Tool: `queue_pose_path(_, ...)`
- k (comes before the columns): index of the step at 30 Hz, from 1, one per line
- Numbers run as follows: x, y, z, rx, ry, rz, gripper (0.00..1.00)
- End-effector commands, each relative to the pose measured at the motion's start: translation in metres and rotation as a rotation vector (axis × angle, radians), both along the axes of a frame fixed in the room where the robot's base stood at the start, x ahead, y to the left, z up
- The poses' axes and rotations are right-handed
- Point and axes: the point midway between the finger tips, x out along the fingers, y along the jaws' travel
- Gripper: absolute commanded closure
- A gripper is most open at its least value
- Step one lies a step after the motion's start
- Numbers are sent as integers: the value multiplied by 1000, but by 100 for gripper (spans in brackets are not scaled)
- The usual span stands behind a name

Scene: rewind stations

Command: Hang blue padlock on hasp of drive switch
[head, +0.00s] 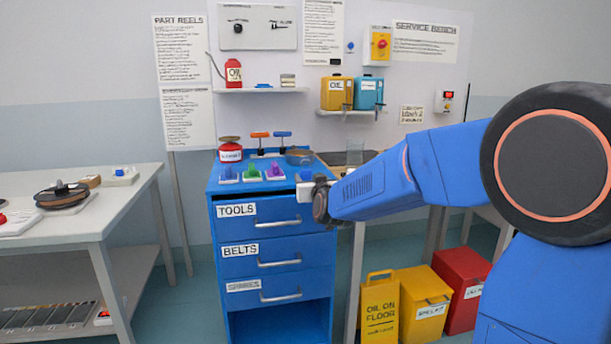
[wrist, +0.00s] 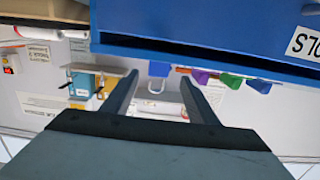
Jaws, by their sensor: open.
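A small blue piece (head: 229,173), which looks like the blue padlock, sits on the cabinet top at the left end of a row with green and purple ones. It also shows in the wrist view (wrist: 259,86), upside down. Another blue shape (wrist: 158,69) shows between the fingers; I cannot tell what it is. The yellow switch box (head: 380,46) with a red knob is on the wall, probably the drive switch; its hasp is too small to make out. My gripper (head: 310,200) is open and empty, in front of the cabinet's upper right corner.
The blue drawer cabinet (head: 268,243) is close to my gripper. A red tin (head: 230,152) and a round bowl (head: 299,157) stand on its top. A wall shelf (head: 350,111) holds yellow and teal cans. Yellow and red bins stand on the floor at right.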

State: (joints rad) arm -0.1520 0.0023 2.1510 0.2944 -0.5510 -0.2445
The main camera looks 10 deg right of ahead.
Motion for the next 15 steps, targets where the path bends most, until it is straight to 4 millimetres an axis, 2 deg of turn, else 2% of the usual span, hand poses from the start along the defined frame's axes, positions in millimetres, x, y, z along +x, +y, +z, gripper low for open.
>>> queue_pose_path(3, 13, 0, 0, -1, 0, 0, 47)
queue_pose_path(11, 28, -1, 0, -1, -1, 0, 47)
queue_pose_path(15, 48, -2, 1, -1, 0, 0, 47)
